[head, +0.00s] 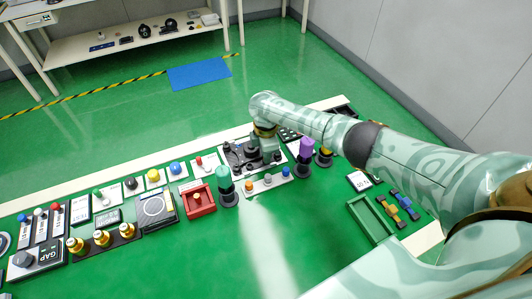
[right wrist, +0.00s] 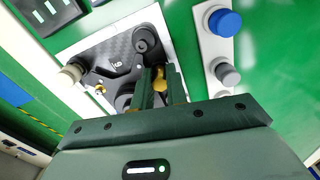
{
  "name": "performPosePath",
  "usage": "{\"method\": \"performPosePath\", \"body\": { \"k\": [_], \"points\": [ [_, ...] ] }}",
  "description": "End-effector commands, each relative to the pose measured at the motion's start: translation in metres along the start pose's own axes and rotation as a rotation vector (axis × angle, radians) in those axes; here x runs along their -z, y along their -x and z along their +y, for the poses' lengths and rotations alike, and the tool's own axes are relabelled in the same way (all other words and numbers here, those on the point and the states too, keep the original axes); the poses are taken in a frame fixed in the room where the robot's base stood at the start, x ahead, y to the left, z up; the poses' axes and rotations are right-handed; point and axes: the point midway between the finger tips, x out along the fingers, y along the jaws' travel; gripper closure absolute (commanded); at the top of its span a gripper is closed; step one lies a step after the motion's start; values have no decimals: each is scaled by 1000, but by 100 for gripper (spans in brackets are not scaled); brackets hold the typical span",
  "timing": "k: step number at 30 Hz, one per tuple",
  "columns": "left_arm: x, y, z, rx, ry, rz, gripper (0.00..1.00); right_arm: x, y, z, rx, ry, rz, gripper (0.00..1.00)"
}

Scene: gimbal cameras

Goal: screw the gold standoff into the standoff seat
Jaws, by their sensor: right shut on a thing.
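My right gripper (head: 266,158) points down over the dark plate (head: 238,160) on its white base, in the middle of the head view. In the right wrist view, its two dark green fingers (right wrist: 159,86) are shut on the gold standoff (right wrist: 159,78), of which only a part shows between them. The dark plate (right wrist: 112,58) lies beneath, with several round dark posts. A small gold piece (right wrist: 100,89) shows on the plate's left. I cannot tell which spot is the standoff seat, or whether the standoff touches it. My left gripper is not in view.
A white strip with knobs (head: 267,184) lies just in front of the plate. A teal-topped post (head: 223,178) and a purple-topped post (head: 306,150) stand close by. A red tray (head: 198,204) is to the left, a green tray (head: 368,220) to the right. The front middle is clear.

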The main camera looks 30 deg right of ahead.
Motion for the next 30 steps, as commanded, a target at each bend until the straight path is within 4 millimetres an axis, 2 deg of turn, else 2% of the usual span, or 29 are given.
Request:
{"method": "performPosePath", "body": {
  "k": [11, 12, 14, 15, 24, 26, 30],
  "points": [
    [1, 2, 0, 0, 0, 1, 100, 0, -1, 0, 1, 1, 0, 100],
    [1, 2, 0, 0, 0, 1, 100, 0, -1, 0, 1, 1, 0, 80],
    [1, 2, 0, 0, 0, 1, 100, 0, -1, 0, 1, 1, 0, 63],
    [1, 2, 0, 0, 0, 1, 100, 0, -1, 0, 1, 1, 0, 60],
    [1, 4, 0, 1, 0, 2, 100, 0, 3, 0, 0, 1, 0, 60],
    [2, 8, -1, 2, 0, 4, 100, 0, 10, 0, -1, 1, 1, 60],
    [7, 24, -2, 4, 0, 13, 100, 0, 40, 1, -4, 1, 3, 60]
  ]
}}
